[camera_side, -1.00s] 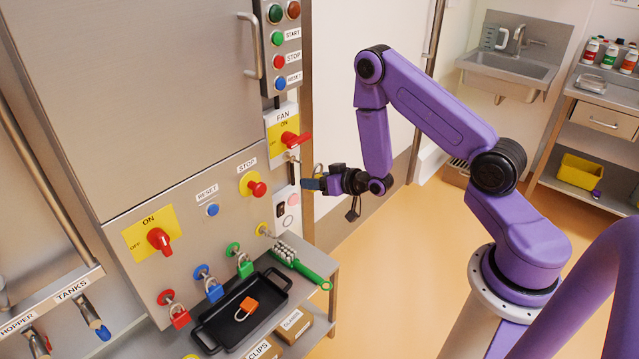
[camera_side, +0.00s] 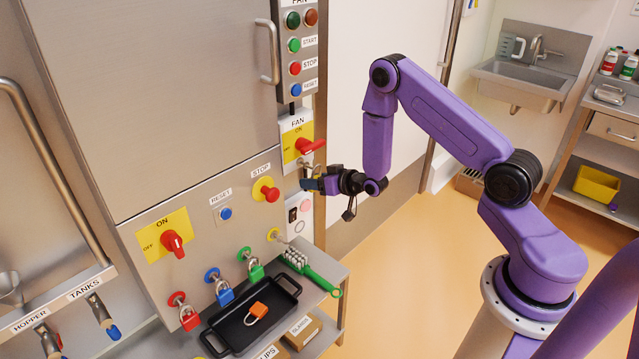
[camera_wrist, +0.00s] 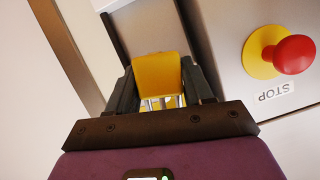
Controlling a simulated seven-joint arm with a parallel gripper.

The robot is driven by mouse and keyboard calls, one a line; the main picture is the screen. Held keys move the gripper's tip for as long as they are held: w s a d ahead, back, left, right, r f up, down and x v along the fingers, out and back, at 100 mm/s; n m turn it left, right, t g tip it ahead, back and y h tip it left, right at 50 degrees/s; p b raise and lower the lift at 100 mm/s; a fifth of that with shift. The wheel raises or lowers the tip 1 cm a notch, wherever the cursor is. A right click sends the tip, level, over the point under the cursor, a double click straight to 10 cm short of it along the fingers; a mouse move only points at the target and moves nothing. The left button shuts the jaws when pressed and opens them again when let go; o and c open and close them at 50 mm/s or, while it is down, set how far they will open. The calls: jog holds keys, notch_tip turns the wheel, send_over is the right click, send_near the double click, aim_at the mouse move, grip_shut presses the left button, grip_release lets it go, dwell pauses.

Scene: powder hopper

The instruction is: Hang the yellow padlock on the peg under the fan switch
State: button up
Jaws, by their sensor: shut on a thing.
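The yellow padlock (camera_wrist: 160,72) is between my gripper's fingers in the wrist view, with silver shackle legs at its lower edge. In the side view my gripper (camera_side: 314,184) is shut on it just under the fan switch (camera_side: 309,146), close to the panel. The fingers hide most of the padlock body there; its shackle (camera_side: 312,169) shows small above the fingers. The peg (camera_side: 303,162) is a small metal piece below the switch, partly hidden. I cannot tell whether the shackle is around the peg or only beside it.
A red STOP button (camera_wrist: 294,54) on yellow sits beside the fan panel. Red, blue and green (camera_side: 251,268) padlocks hang on the lower panel. Below are a black tray (camera_side: 236,336) with an orange padlock and a green brush (camera_side: 312,270). The floor to the right is clear.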

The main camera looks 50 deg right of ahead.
jog(key=shift+x, duration=1.55)
jog(key=shift+w+d, duration=0.1)
jog(key=shift+d, duration=0.1)
jog(key=o, duration=1.2)
jog(key=shift+c, duration=0.2)
